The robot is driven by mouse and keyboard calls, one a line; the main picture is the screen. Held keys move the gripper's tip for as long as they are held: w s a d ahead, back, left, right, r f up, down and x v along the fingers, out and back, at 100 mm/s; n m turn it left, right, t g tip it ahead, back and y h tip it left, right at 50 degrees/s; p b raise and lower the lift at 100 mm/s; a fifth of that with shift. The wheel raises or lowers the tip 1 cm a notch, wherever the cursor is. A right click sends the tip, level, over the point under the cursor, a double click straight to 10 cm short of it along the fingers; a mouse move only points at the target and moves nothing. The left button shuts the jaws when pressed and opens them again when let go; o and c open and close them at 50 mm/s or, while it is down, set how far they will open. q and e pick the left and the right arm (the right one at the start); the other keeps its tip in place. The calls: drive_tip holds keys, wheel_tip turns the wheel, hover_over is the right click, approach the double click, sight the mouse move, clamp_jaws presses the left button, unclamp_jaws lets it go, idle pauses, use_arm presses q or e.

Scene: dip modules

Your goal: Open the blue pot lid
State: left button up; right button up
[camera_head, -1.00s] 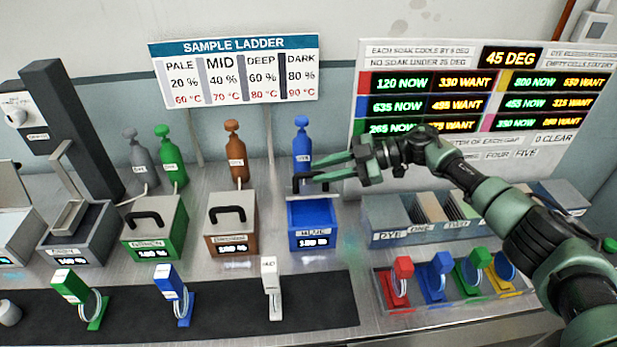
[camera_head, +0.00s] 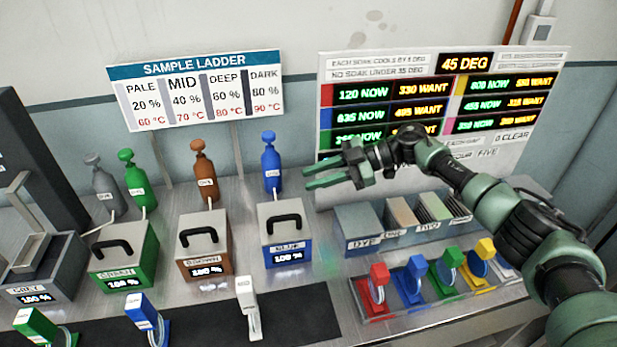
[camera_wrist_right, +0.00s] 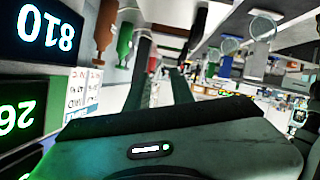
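The blue pot (camera_head: 288,256) stands on the steel counter with a "100 %" display on its front. Its grey lid (camera_head: 270,214) with a black handle (camera_head: 285,221) lies flat on top and looks shut. My right gripper (camera_head: 306,178) is above and right of the blue pot, clear of the lid and handle. Its green fingers point left with a gap between them and nothing held. In the right wrist view the two fingers (camera_wrist_right: 162,85) also stand apart. My left gripper is not in view.
A blue bottle (camera_head: 271,165) stands behind the blue pot. A brown pot (camera_head: 205,259) and a green pot (camera_head: 127,268) stand to its left. Dye bins (camera_head: 358,227) and a rack of colored clips (camera_head: 412,280) are at the right. A white clip (camera_head: 249,306) stands in front.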

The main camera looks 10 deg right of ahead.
drive_tip(key=p+v, duration=0.1)
drive_tip(key=v, duration=1)
idle(0.6)
drive_tip(key=shift+s+d, duration=0.1)
drive_tip(key=shift+d, duration=0.05)
drive_tip(key=shift+p, duration=0.3)
drive_tip(key=shift+f, duration=0.1)
